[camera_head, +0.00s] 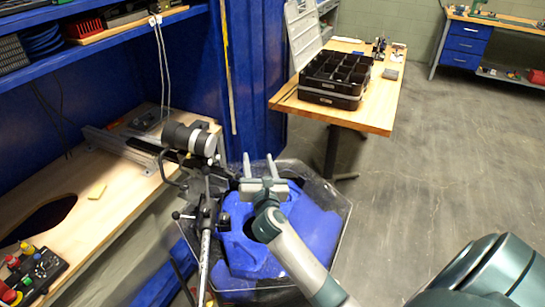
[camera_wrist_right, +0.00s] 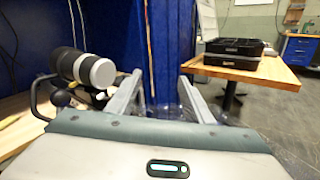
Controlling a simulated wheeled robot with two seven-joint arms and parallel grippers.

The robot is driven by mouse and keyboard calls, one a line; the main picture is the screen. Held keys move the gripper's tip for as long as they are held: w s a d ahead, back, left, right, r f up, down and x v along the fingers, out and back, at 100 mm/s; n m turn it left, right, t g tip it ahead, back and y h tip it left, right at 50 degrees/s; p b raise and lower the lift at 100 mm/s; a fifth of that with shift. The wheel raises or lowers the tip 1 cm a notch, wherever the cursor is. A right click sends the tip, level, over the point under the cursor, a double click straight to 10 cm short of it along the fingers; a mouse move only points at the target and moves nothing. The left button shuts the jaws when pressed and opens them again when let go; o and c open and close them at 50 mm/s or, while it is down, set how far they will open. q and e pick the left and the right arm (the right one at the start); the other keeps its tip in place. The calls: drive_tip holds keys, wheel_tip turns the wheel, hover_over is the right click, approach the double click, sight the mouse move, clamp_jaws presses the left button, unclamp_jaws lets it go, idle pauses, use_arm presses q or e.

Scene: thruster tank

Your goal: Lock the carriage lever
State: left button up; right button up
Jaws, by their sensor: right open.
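My right gripper (camera_head: 260,160) reaches over the clear tank and is open, with its two fingers pointing away and nothing between them. Its fingers also show in the right wrist view (camera_wrist_right: 160,80). A black and grey cylindrical thruster (camera_head: 190,138) sits on the carriage at the end of a metal rail (camera_head: 127,148), left of the gripper and apart from it. The thruster shows in the wrist view (camera_wrist_right: 82,67), left of the fingers. A dark curved handle (camera_head: 166,168) hangs below the thruster; I cannot tell whether it is the carriage lever. My left gripper is not in view.
The clear tank (camera_head: 345,208) with blue contents stands below. A metal stand with black knobs (camera_head: 203,232) rises at its left side. A wooden bench (camera_head: 125,190) with a button box (camera_head: 36,272) is at left. A table (camera_head: 380,112) with black trays (camera_head: 334,78) stands behind.

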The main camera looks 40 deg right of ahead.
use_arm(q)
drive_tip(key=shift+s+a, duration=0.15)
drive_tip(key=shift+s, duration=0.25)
use_arm(e)
drive_tip(key=shift+s+d+r, duration=0.65)
drive_tip(key=shift+s+r, duration=0.05)
drive_tip(key=shift+s, duration=0.25)
drive_tip(key=shift+s+d+r, duration=0.65)
drive_tip(key=shift+s+r, duration=0.05)
drive_tip(key=shift+s, duration=0.25)
drive_tip(key=shift+c, duration=0.4)
